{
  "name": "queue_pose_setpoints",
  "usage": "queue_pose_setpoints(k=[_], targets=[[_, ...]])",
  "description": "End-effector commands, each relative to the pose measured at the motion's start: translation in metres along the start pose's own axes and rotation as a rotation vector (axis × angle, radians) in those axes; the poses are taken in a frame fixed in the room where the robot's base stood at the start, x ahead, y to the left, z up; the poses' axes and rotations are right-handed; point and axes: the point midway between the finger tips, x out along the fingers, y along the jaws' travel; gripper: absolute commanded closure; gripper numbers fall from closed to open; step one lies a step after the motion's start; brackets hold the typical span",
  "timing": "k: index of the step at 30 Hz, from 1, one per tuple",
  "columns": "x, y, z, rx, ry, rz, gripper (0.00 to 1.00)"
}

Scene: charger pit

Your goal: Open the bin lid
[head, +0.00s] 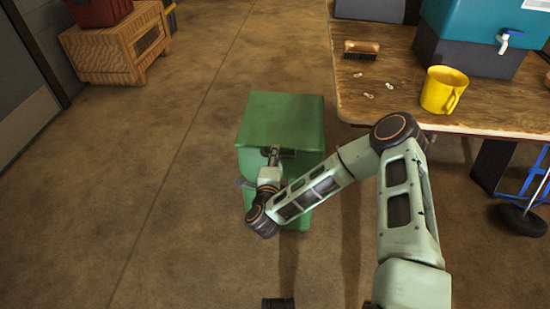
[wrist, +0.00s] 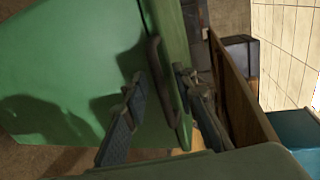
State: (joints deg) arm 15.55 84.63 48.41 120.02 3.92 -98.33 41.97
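A green bin (head: 255,175) stands on the floor left of the table, with its green lid (head: 280,112) down on top. In the wrist view, the bin's broad green front (wrist: 70,70) fills the left side. A dark curved handle (wrist: 156,62) sits along the lid's edge. My gripper (head: 273,152) is at the upper front of the bin, just below the lid's top edge. In the wrist view, my gripper (wrist: 160,80) is open, with one finger on each side of the handle. I cannot tell whether either finger touches it.
A wooden table (head: 375,100) stands close on the right, bearing a brush (head: 361,49), a yellow mug (head: 442,90) and a teal water container (head: 475,30). A wooden crate (head: 110,50) is at the back left. The floor left of the bin is clear.

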Motion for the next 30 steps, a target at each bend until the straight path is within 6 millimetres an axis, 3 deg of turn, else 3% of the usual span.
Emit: queue_pose_setpoints(k=[9,16,30], targets=[[0.0030,-0.0006,-0.0003,0.000,0.001,-0.001,0.75],[0.0029,-0.0003,-0.0004,0.000,0.001,0.000,1.00],[0.0025,-0.0021,-0.0005,0.000,0.001,0.002,1.00]])
